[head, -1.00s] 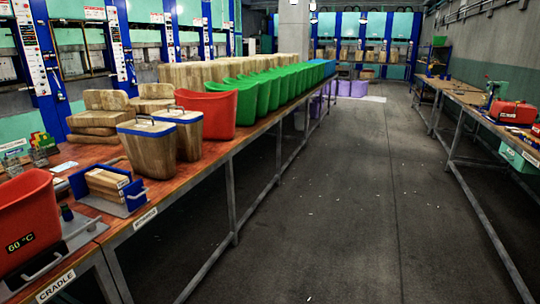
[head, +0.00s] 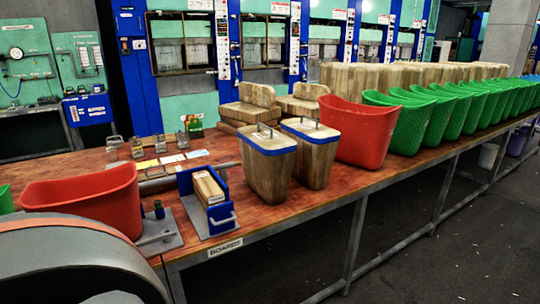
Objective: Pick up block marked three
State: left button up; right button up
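No block in view shows a readable number three. Two tall wooden blocks with blue bands and top handles, a nearer one (head: 267,170) and a farther one (head: 315,160), stand upright on the red-brown table (head: 215,262). Several small metallic blocks (head: 137,147) stand in a row toward the back of the table; any marks on them are too small to read. Neither of my grippers is in view.
A blue holder (head: 217,219) with wooden boards (head: 206,187) stands at the front edge. A red tub (head: 84,195) is left of it; another red tub (head: 357,133) and green tubs (head: 411,122) stand right. A large rounded grey form (head: 75,265) covers the lower left.

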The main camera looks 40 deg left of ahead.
aim_at(268, 154)
jog(key=i+u, duration=0.4)
jog(key=i+l+u, duration=0.15)
jog(key=u, duration=0.25)
jog(key=i+l+u, duration=0.25)
jog(key=u, duration=0.2)
jog(key=i+l+u, duration=0.2)
jog(key=l+u, duration=0.2)
jog(key=i+l+u, duration=0.15)
jog(key=l+u, duration=0.25)
